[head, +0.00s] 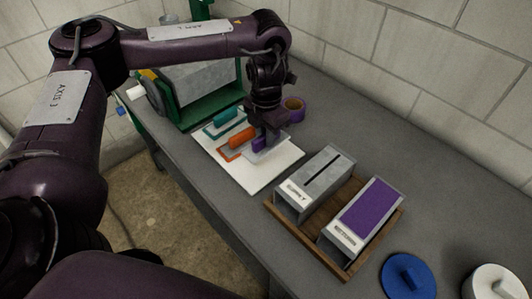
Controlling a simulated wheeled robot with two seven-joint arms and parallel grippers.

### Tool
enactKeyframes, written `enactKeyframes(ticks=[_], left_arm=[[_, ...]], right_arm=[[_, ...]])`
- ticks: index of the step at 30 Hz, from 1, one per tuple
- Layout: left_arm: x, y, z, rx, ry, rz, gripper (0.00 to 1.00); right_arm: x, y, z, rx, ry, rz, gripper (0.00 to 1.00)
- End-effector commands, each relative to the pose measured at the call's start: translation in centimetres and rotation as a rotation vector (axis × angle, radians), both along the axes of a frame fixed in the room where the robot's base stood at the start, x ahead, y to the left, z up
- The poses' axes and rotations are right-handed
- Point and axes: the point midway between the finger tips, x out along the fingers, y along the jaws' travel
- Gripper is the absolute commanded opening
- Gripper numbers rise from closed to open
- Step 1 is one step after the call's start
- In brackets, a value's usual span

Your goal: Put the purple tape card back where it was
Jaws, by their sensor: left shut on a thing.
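My left gripper (267,137) is shut on the purple tape card (260,144), at the right side of a white board (262,177). The fingers hide part of the card, and I cannot tell whether it touches the board. A teal-handled card (222,118) and an orange-handled card (236,143) lie on the board to the left of the gripper. My right gripper is not in view.
A wooden tray (346,267) holds a grey box with a black slot (318,178) and a grey box with a purple top (371,207). A blue lid (408,277) and a white lid (494,282) are at lower right. A green-framed machine (208,110) stands behind the board.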

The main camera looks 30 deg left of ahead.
Motion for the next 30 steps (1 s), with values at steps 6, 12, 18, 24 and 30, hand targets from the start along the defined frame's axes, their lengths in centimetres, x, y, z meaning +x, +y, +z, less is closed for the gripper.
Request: enactKeyframes(ticks=[6,12,18,24,30], left_arm=[[0.0,0.0,-2.7,-0.001,-0.001,0.0,0.0],[-0.1,0.0,-5.4,-0.001,0.003,0.0,0.0],[0.0,0.0,-6.6,0.0,-0.001,0.0,0.0],[0.0,0.0,-6.6,0.0,-0.001,-0.001,0.0],[0.0,0.0,-6.9,0.0,-0.001,-0.001,0.24]], right_arm=[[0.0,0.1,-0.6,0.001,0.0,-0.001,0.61],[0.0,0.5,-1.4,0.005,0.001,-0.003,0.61],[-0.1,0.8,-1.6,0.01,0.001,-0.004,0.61],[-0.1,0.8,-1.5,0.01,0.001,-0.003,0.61],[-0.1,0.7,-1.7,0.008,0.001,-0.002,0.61]])
